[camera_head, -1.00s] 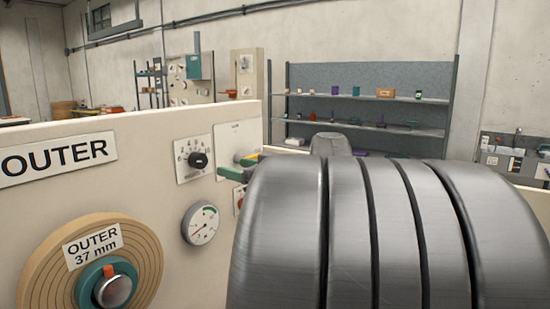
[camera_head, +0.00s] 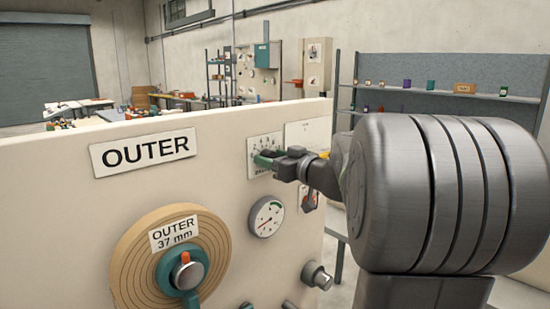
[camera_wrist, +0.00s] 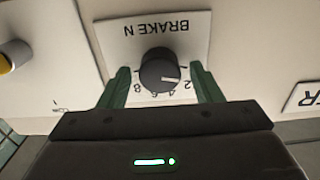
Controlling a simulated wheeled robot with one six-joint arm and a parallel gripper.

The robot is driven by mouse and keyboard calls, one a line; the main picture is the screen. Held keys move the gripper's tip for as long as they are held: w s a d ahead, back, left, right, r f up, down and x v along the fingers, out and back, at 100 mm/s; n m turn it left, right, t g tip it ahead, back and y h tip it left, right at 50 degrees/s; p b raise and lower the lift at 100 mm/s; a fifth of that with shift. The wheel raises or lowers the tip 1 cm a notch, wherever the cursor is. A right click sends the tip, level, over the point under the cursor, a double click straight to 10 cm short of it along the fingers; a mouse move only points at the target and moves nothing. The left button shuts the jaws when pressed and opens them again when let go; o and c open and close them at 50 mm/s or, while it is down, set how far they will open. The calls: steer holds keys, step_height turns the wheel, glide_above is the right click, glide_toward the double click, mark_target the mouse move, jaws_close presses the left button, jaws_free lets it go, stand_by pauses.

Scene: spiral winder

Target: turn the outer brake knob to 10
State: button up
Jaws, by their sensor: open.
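The brake knob (camera_wrist: 158,68) is a round black knob with a white pointer line, on a white scale plate marked BRAKE N (camera_wrist: 185,33), seen upside down in the wrist view. The OUTER sign (camera_head: 146,151) is left of the plate.
A pressure gauge (camera_head: 267,217) sits just below the plate. The tan OUTER 37 mm roll (camera_head: 130,268) with its teal hub is lower left. A metal knob (camera_head: 316,275) sticks out at the panel's lower right. Shelves (camera_head: 440,92) stand far behind.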

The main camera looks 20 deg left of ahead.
steer(key=c, duration=1)
steer(key=shift+f+m+b, duration=0.1)
steer(key=shift+m+b, duration=0.2)
steer(key=shift+b, duration=0.15)
steer(key=shift+f+m+p, duration=0.15)
steer(key=shift+m+p, duration=0.55)
steer(key=shift+m, duration=6.6)
steer(key=shift+f+m+p, duration=0.15)
steer(key=shift+m+p, duration=0.5)
steer(key=shift+m, duration=6.65)
